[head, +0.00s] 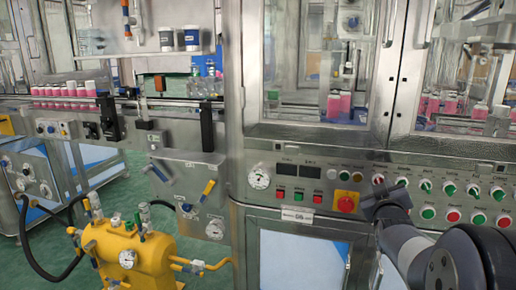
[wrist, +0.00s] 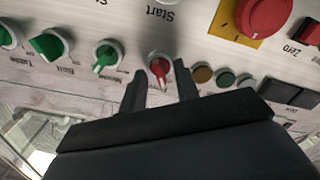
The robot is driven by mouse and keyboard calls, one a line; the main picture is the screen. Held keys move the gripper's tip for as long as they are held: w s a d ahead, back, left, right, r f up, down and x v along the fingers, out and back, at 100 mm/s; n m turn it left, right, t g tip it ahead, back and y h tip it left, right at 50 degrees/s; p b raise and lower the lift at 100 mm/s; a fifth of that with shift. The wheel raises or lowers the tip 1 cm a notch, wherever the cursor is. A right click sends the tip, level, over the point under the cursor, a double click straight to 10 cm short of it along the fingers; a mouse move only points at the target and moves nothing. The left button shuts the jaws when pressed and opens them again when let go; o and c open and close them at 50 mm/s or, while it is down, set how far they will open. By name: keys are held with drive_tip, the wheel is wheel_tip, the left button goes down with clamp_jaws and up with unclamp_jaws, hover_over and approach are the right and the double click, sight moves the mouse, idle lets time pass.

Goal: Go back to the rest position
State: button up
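My gripper (wrist: 161,80) is open in the wrist view, its two dark fingers apart. A small red-handled knob (wrist: 160,70) shows in the gap between the fingertips, with clear space on both sides, and neither finger visibly grips it. I cannot tell how far the tips are from the panel. In the head view my dark gripper (head: 382,193) is at the control panel (head: 330,175), just right of the red emergency stop (head: 347,202). My arm comes in from the lower right. No held object is visible.
Green knobs (wrist: 107,55) and the emergency stop on its yellow plate (wrist: 232,22) lie close to my gripper. Glass doors (head: 300,60) stand above the panel. A yellow tank (head: 125,255) is at the lower left, and a conveyor (head: 150,101) carries pink bottles (head: 65,90).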

drive_tip(key=shift+s, duration=0.15)
drive_tip(key=p+v, duration=0.1)
drive_tip(key=v, duration=0.9)
drive_tip(key=b+x, duration=0.1)
drive_tip(key=x, duration=1)
drive_tip(key=s+a+m+p, duration=0.1)
drive_tip(key=s+m+p, duration=0.5)
drive_tip(key=m+p, duration=0.6)
drive_tip(key=shift+a+p, duration=0.4)
drive_tip(key=shift+p, duration=0.25)
drive_tip(key=shift+r, duration=0.1)
